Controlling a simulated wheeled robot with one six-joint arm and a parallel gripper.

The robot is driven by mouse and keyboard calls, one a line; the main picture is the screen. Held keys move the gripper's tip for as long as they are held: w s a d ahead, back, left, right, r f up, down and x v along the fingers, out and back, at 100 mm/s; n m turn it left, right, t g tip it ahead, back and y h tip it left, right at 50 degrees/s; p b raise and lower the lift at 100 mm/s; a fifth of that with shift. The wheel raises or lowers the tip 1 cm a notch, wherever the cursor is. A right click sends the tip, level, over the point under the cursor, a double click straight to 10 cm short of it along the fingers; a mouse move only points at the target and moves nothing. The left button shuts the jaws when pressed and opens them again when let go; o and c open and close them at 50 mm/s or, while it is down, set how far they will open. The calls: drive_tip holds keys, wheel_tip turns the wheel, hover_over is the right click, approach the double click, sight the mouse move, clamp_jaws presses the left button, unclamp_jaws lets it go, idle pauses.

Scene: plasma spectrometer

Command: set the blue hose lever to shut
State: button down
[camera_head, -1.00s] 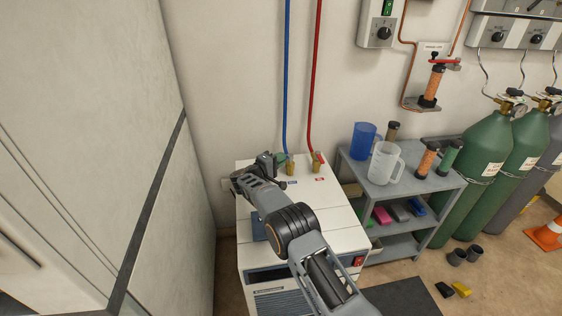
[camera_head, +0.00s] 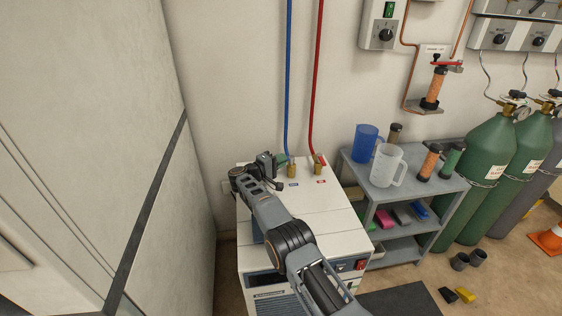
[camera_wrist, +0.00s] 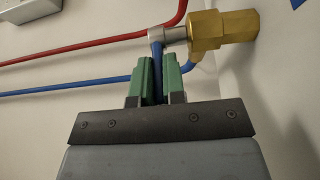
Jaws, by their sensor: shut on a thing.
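The blue lever (camera_wrist: 157,45) shows in the wrist view as a short blue bar by a steel stem on a brass valve body (camera_wrist: 222,30). My gripper (camera_wrist: 159,72) has green fingers, one on each side of the lever, and is shut on it. The lower part of the lever is hidden between the fingers. In the head view, my gripper (camera_head: 281,160) is at the back of the white cabinet top, beside the brass fitting (camera_head: 291,170) under the blue hose (camera_head: 288,75). The lever itself cannot be made out there.
A red hose (camera_head: 317,75) rises from a second brass fitting (camera_head: 319,168) just to the right. The white cabinet (camera_head: 315,203) stands under my arm. A grey shelf (camera_head: 378,194) with jugs is on its right, and a pale wall panel (camera_head: 90,110) is on the left.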

drive_tip(key=c, duration=1.2)
unclamp_jaws()
drive_tip(key=shift+w, duration=0.1)
drive_tip(key=p+v, duration=0.2)
drive_tip(key=v, duration=1.2)
drive_tip(key=shift+w, duration=0.1)
drive_tip(key=shift+c, duration=0.4)
